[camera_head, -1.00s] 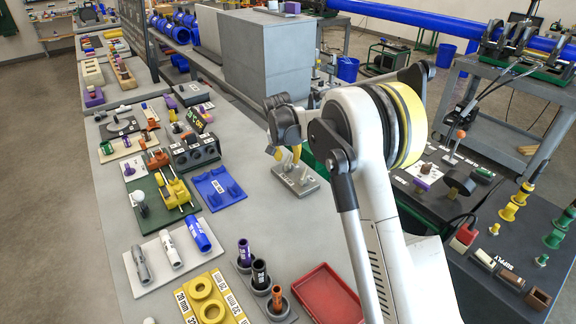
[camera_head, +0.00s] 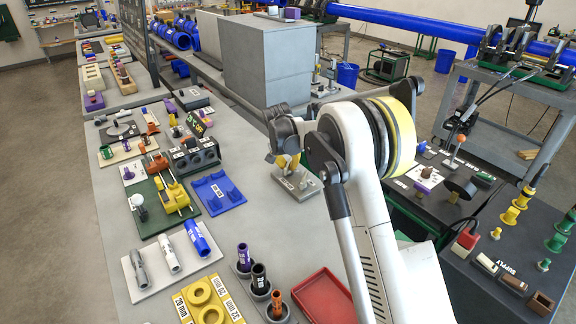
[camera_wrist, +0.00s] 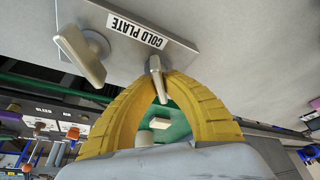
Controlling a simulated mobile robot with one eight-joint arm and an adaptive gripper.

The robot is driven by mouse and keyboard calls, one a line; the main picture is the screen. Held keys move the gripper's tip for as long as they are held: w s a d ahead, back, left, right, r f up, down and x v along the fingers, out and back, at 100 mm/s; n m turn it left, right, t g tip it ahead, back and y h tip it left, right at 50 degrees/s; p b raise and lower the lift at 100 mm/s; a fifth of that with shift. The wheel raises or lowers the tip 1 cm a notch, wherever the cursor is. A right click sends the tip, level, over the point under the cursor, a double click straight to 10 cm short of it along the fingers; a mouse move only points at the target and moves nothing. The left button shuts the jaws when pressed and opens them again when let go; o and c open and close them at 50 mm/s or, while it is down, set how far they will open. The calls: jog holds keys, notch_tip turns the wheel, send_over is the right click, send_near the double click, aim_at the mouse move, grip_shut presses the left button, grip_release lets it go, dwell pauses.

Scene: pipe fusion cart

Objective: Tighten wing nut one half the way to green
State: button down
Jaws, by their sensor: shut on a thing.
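A grey plate labelled "COLD PLATE" (camera_wrist: 118,15) fills the upper part of the wrist view and lies on the bench in the head view (camera_head: 304,192). Two small metal wing pieces stand on it. One wing nut (camera_wrist: 156,75) is between the tips of my gripper (camera_wrist: 157,76), whose yellow curved fingers are shut on it. The other wing piece (camera_wrist: 82,52), pale and broad, stands to the left, clear of the fingers. In the head view my gripper (camera_head: 288,163) is over the plate and partly hides the wing pieces. No green mark on the plate is discernible.
A blue fixture (camera_head: 216,191) and a dark grey block with holes (camera_head: 195,155) lie left of the plate. A red tray (camera_head: 324,299) and a rack with dark cups (camera_head: 260,285) stand nearer. A large grey box (camera_head: 268,60) stands behind. Bench around the plate is bare.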

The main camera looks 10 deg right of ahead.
jog(key=m+g+h+p, duration=0.1)
jog(key=m, duration=0.3)
jog(key=c, duration=1.5)
grip_release()
jog(key=v, duration=1.2)
jog(key=shift+w+a, duration=0.1)
